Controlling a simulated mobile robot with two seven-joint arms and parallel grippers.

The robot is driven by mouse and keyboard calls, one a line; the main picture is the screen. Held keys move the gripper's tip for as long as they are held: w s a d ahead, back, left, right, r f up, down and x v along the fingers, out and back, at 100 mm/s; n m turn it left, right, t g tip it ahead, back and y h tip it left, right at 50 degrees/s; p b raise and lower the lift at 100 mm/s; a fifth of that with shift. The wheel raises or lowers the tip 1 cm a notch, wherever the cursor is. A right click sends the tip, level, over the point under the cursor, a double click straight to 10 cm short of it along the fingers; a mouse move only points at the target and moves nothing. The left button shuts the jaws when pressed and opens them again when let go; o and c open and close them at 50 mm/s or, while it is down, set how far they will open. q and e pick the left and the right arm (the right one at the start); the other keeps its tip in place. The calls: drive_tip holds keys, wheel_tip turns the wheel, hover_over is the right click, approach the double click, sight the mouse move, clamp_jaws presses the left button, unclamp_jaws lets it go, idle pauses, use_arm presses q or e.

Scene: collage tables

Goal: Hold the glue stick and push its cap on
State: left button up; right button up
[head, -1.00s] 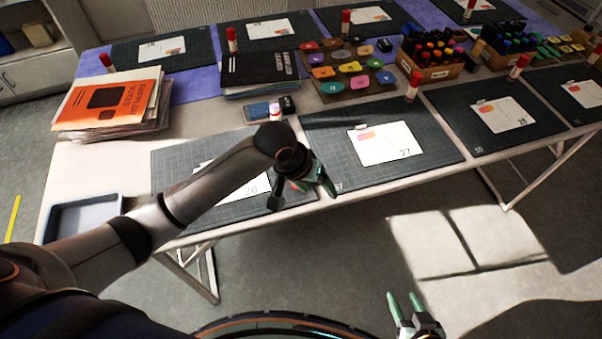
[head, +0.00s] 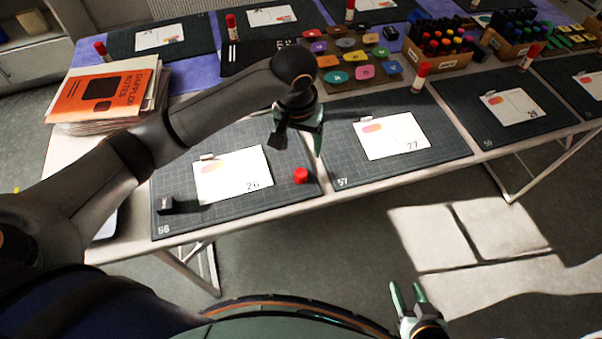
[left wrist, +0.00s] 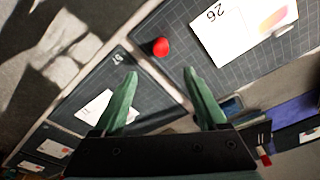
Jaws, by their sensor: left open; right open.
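A red cap (head: 301,175) lies on the cutting mat numbered 56, right of the card marked 26 (head: 233,174). In the left wrist view the red cap (left wrist: 160,47) shows beyond the fingertips, apart from them. My left gripper (head: 312,135) is open and empty above the back of the mat. Several red-and-white glue sticks stand upright at other mats, one of them (head: 420,78) behind mat 57. I cannot tell which glue stick belongs to the loose cap; my left arm hides part of the table behind mat 56. My right gripper (head: 407,292) is open and empty, low in front of the table.
Orange-covered notebooks (head: 105,95) are stacked at the left. Colored pads (head: 345,60) and marker boxes (head: 436,60) stand farther back. The front of mat 57 (head: 400,168) is clear.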

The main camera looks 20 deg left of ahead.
use_arm(q)
hover_over(301, 173)
wheel_tip(301, 173, down, 6)
drive_tip(key=shift+s+f, duration=0.15)
drive_tip(key=shift+f, duration=0.1)
wheel_tip(301, 173, down, 5)
drive_tip(key=shift+f+b, duration=0.15)
drive_tip(key=shift+b, duration=0.25)
drive_tip(key=shift+c, duration=0.4)
clamp_jaws()
idle(0.3)
